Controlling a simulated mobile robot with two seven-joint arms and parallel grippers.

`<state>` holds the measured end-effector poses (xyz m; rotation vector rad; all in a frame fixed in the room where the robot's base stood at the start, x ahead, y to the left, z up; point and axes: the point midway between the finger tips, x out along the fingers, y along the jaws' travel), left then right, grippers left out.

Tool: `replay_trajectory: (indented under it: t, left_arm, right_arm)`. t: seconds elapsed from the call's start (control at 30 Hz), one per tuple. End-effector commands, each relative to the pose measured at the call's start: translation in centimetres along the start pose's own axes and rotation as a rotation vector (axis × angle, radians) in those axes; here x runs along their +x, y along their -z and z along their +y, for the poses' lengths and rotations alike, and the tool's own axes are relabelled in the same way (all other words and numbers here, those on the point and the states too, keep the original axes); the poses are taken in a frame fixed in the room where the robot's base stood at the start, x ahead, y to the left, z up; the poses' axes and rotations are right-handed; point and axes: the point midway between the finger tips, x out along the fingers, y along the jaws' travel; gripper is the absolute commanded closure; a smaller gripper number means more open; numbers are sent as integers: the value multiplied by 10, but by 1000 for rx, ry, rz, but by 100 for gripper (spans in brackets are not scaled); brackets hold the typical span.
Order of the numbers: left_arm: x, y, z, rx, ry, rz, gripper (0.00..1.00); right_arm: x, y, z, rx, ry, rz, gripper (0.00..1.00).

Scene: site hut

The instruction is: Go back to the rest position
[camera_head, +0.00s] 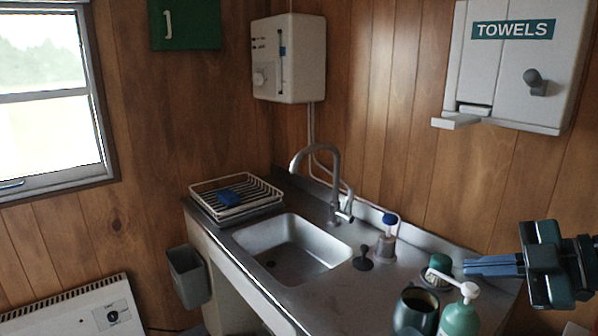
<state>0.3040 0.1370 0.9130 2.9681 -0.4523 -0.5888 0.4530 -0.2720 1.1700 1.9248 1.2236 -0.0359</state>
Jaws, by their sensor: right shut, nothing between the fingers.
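My right gripper (468,266) comes in from the right edge, over the right end of the steel counter (405,262). Its blue-grey fingers point left and are shut with nothing between them. The fingertips are close to a green-topped thing (438,266) in the picture; I cannot tell whether they touch. My left gripper is not in view.
A green pump bottle (461,316) and a dark mug (414,308) stand below the gripper. A blue-topped dispenser (388,236) and black plug (363,260) are beside the sink (290,243). The tap (334,185) rises behind. A towel dispenser (515,65) hangs above.

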Motion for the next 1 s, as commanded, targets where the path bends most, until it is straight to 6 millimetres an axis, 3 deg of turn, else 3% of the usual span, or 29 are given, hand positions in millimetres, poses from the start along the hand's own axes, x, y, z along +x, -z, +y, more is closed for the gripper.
replay_trajectory:
  t: [0.13, 0.27, 0.37, 0.47, 0.57, 0.7, 0.8, 1.0]
  left_arm:
    - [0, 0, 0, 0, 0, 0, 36]
    - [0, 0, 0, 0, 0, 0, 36]
    - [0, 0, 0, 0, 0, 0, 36]
    - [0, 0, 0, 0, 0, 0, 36]
    - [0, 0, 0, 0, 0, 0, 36]
    - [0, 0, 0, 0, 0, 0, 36]
    - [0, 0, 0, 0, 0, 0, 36]
    - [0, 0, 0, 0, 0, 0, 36]
  right_arm:
    - [11, -30, -4, 129, -347, 42, 100]
    - [12, -67, -20, 277, -605, -45, 100]
    - [11, -98, -47, 416, -748, -172, 100]
    - [13, -124, -88, 571, -829, -333, 100]
    - [18, -141, -140, 739, -836, -512, 100]
    - [29, -143, -212, 936, -744, -721, 100]
    - [36, -135, -250, 1031, -656, -817, 100]
    - [49, -109, -304, 1167, -477, -927, 100]
